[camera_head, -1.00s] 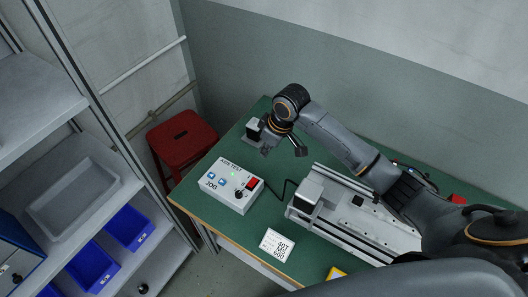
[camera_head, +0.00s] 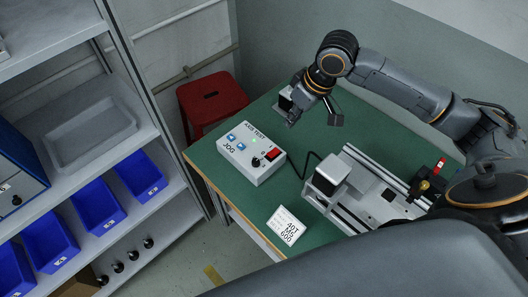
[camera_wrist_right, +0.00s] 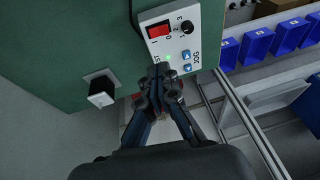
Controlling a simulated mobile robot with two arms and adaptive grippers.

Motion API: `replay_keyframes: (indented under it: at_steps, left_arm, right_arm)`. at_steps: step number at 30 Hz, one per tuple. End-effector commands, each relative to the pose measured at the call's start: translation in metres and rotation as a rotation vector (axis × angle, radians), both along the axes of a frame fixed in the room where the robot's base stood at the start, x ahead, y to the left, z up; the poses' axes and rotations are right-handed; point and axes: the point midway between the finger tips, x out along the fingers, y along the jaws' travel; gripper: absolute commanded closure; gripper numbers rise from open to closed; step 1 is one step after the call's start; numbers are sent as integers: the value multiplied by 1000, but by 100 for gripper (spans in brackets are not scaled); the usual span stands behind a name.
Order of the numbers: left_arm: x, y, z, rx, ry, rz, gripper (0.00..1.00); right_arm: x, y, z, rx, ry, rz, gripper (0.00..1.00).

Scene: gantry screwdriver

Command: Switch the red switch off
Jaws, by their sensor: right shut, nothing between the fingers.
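The red switch (camera_head: 272,154) sits on the top face of a white control box (camera_head: 262,177) on the green table. In the right wrist view the red switch (camera_wrist_right: 158,31) shows near the top, with marks beside it. I cannot tell which way its rocker is tipped. A small green light (camera_head: 254,140) glows on the box. My right gripper (camera_head: 292,121) is shut and empty, behind and to the right of the box and apart from the switch. In the right wrist view its closed fingertips (camera_wrist_right: 160,72) appear just below the box's edge. My left gripper is not in view.
A small dark block with a pale face (camera_head: 284,102) stands beside the gripper. A metal gantry rail (camera_head: 357,185) lies right of the box, with a label card (camera_head: 286,226) in front. A red stool (camera_head: 211,99) and a shelf with blue bins (camera_head: 139,174) stand left.

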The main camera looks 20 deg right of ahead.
Motion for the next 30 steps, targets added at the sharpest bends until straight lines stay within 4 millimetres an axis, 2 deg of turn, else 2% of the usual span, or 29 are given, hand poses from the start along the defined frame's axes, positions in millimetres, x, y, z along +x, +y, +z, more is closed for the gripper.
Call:
replay_keyframes:
  at_steps: [11,16,20,30]
  left_arm:
    - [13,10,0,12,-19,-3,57]
    - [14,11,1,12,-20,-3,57]
    - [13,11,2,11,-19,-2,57]
    - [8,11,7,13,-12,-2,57]
  right_arm:
    - [-2,-1,0,2,4,-6,100]
    - [0,2,-10,3,5,-5,100]
    - [4,6,-30,4,8,-6,100]
    - [22,20,-98,2,6,-6,100]
